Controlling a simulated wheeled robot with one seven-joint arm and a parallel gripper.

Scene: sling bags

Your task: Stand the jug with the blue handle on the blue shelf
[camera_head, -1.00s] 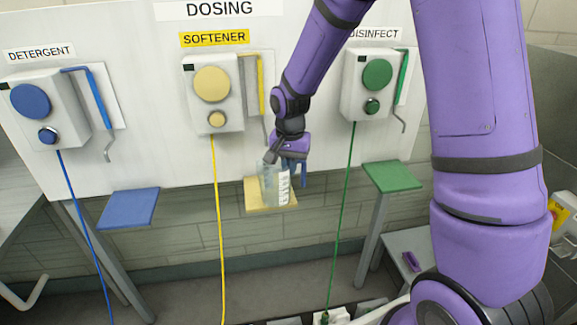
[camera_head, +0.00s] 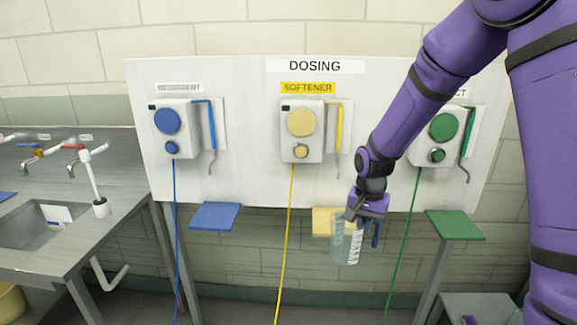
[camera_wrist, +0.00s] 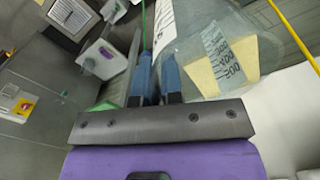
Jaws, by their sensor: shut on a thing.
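The clear jug with the blue handle (camera_head: 347,243) hangs upright from my gripper (camera_head: 366,206), in front of the yellow shelf (camera_head: 322,222). My gripper is shut on the jug; its blue handle shows at the right of the jug. In the wrist view the jug (camera_wrist: 225,45) is see-through, with a printed scale on its wall, and the blue handle (camera_wrist: 143,75) lies at the jaws. The blue shelf (camera_head: 214,215) is empty, to the left of the jug, under the blue dispenser.
The yellow dispenser (camera_head: 301,130) and its yellow hose (camera_head: 286,245) stand between the jug and the blue shelf. A blue hose (camera_head: 175,240) hangs left of the blue shelf. The green shelf (camera_head: 455,225) is at right. A sink counter (camera_head: 75,250) is at far left.

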